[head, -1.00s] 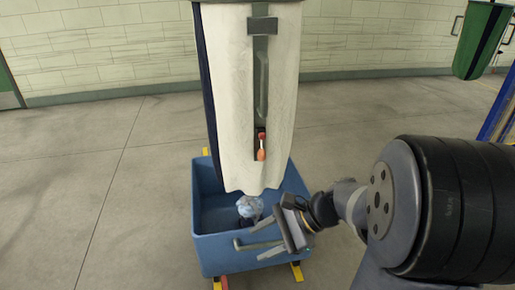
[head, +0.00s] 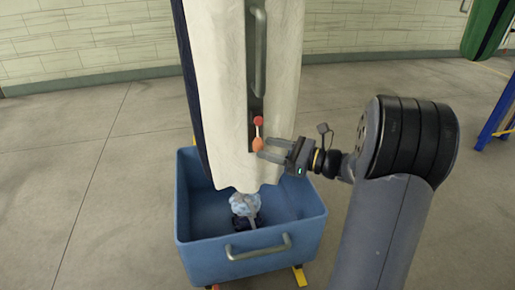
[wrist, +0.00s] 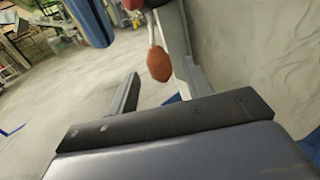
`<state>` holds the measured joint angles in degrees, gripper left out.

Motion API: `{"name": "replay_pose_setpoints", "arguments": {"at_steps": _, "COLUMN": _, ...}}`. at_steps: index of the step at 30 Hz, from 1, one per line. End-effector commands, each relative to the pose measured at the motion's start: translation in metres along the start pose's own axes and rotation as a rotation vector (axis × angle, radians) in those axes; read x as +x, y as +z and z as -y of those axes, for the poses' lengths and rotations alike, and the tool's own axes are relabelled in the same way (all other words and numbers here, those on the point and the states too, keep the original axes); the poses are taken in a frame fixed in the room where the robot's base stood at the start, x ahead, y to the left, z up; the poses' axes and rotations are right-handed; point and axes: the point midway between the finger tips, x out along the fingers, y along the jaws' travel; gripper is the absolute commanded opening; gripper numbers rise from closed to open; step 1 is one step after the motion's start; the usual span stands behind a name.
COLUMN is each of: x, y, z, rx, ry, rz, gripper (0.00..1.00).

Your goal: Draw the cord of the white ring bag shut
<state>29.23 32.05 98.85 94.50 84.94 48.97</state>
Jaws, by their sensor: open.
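The white bag (head: 215,100) hangs upright in the middle of the head view, with a dark side panel and a grey vertical strip down its front. On the strip's lower end is a red knob (head: 258,121), with an orange toggle (head: 257,144) on a short light cord below it. The orange toggle also shows in the wrist view (wrist: 159,64), near the fingers. My gripper (head: 267,149) is open and empty, its fingertips just right of the orange toggle. Whether a finger touches the toggle I cannot tell. The bag's ring is not in view.
A blue bin (head: 275,261) with a grey handle stands under the bag; a pale, crumpled bundle (head: 244,205) is in it at the bag's lower end. A green bag (head: 487,30) hangs at the upper right, near a blue post (head: 497,113). The floor left is clear.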

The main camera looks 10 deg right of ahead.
Motion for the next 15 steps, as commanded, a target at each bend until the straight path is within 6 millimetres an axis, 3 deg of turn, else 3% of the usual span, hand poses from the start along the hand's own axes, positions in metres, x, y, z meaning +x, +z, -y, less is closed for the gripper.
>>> {"name": "replay_pose_setpoints", "arguments": {"at_steps": 6, "x": 0.032, "y": -0.001, "z": -0.001, "rx": -0.003, "ry": 0.003, "rz": -0.001, "gripper": 0.48}}
{"name": "replay_pose_setpoints", "arguments": {"at_steps": 15, "x": 0.042, "y": 0.000, "z": 0.000, "rx": -0.001, "ry": -0.001, "rz": -0.001, "gripper": 0.48}}
